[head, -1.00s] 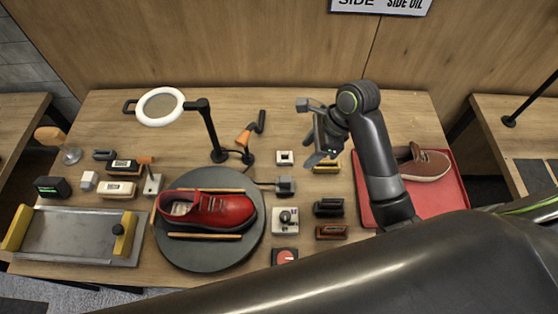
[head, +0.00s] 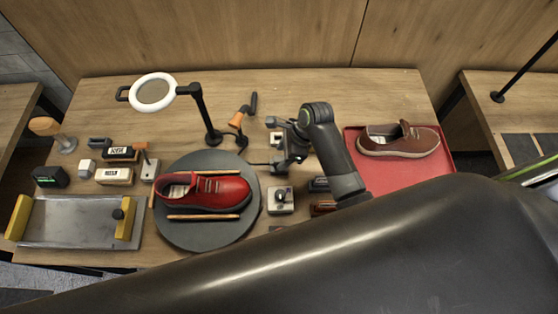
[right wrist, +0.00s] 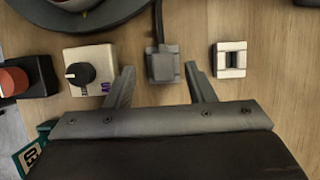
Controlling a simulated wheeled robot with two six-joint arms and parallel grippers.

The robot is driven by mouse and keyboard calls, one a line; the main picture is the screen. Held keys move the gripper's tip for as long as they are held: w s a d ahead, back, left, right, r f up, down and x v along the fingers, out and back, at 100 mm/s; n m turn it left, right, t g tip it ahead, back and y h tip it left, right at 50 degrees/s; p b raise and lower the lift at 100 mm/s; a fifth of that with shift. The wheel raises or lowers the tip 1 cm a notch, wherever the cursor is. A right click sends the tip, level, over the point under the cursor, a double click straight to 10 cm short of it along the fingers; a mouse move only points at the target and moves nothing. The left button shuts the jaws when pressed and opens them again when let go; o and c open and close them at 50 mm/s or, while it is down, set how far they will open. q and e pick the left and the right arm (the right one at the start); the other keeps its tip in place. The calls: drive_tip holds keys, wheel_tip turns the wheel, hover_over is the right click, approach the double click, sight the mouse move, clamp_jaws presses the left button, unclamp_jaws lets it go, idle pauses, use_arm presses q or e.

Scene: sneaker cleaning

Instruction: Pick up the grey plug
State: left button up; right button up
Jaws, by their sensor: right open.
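The grey plug (right wrist: 163,66) is a small block with a dark cable running from its far side in the right wrist view. It lies on the wooden table. My right gripper (right wrist: 159,68) is open, its two fingertips on either side of the plug with visible gaps. Nothing is held. In the head view my right gripper (head: 285,152) is over the table just right of the round turntable and largely hides the plug. My left gripper is not in view.
A white square block (right wrist: 230,60) sits right of the plug, and a white box with a black knob (right wrist: 88,72) sits left of it. The turntable (head: 190,236) holds a red shoe. A red tray (head: 408,178) with a brown shoe is at the right.

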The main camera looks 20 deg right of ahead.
sight(280, 158)
drive_tip(key=x, duration=0.3)
drive_tip(key=shift+w+d+p, duration=0.15)
drive_tip(key=shift+d+p, duration=0.05)
drive_tip(key=shift+p, duration=0.2)
drive_tip(key=shift+a+f, duration=0.2)
drive_tip(key=shift+f, duration=0.4)
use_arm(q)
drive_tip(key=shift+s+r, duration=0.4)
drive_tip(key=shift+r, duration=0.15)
use_arm(e)
drive_tip(key=shift+w, duration=0.1)
drive_tip(key=c, duration=1)
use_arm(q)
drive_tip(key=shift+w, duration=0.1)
